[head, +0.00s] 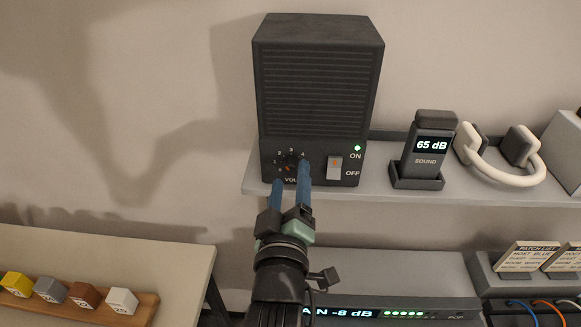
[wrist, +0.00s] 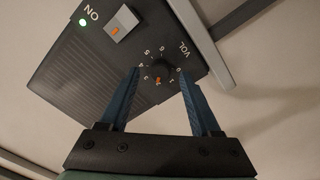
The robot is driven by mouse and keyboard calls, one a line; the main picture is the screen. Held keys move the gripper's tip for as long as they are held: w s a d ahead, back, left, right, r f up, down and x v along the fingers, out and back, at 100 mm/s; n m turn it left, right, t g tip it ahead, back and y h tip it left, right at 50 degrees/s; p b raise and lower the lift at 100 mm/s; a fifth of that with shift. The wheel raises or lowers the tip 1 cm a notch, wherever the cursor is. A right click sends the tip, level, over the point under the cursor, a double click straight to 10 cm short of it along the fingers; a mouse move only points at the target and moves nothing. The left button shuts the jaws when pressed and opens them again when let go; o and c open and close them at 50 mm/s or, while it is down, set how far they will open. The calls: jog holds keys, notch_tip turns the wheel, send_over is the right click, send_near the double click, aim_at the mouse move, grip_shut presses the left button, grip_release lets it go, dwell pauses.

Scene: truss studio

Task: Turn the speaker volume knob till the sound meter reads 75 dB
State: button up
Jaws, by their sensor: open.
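The black speaker (head: 318,90) stands on a grey shelf, its green light lit by ON. Its round dark volume knob (head: 291,163) is low on the front, inside a ring of numbers. In the wrist view the knob (wrist: 157,72) has an orange pointer mark near the 2. My gripper (head: 290,173) is in front of the knob; in the wrist view its blue fingers (wrist: 160,72) are open, one on each side of the knob, with gaps visible. I cannot tell how deep they reach. The sound meter (head: 431,148) right of the speaker reads 65 dB.
An orange-marked ON/OFF switch (head: 334,167) sits just right of the knob. Below are a rack unit showing -8 dB (head: 345,313) and a wooden tray (head: 150,310) with coloured cubes. The wall left of the speaker is bare.

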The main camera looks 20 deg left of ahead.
jog(key=shift+w+a, duration=0.2)
jog(key=shift+w, duration=0.6)
grip_shut()
